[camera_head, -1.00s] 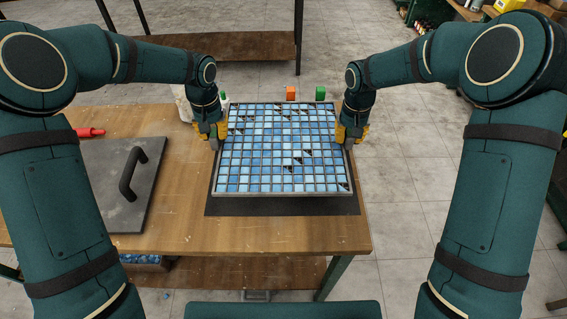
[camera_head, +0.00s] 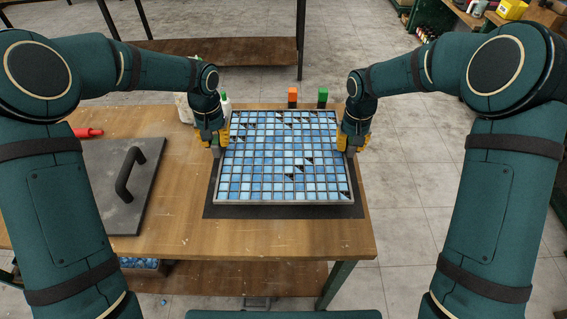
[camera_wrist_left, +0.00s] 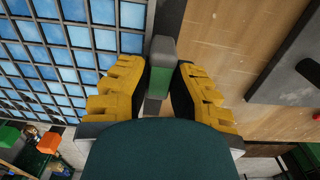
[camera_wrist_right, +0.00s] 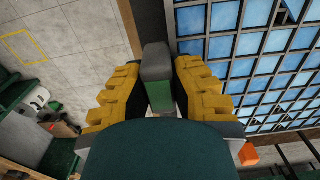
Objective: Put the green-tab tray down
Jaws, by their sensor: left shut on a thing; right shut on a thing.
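The green-tab tray (camera_head: 284,203) is a grey-rimmed tray filled with blue tiles, with several black triangular gaps among them. It is over the dark mat (camera_head: 230,211) on the workbench; I cannot tell whether it touches the mat. My left gripper (camera_head: 216,150) is at its left side, shut on a grey-and-green tab (camera_wrist_left: 160,78). My right gripper (camera_head: 350,150) is at its right side, shut on the matching tab (camera_wrist_right: 158,92). Both wrist views show the yellow fingers around the tabs, with the tiles beside them.
An orange block (camera_head: 292,97) and a green block (camera_head: 323,97) stand behind the tray. A dark board (camera_head: 112,185) with a black handle (camera_head: 128,176) lies at left, near a red-handled tool (camera_head: 88,132). The bench front (camera_head: 260,238) is clear.

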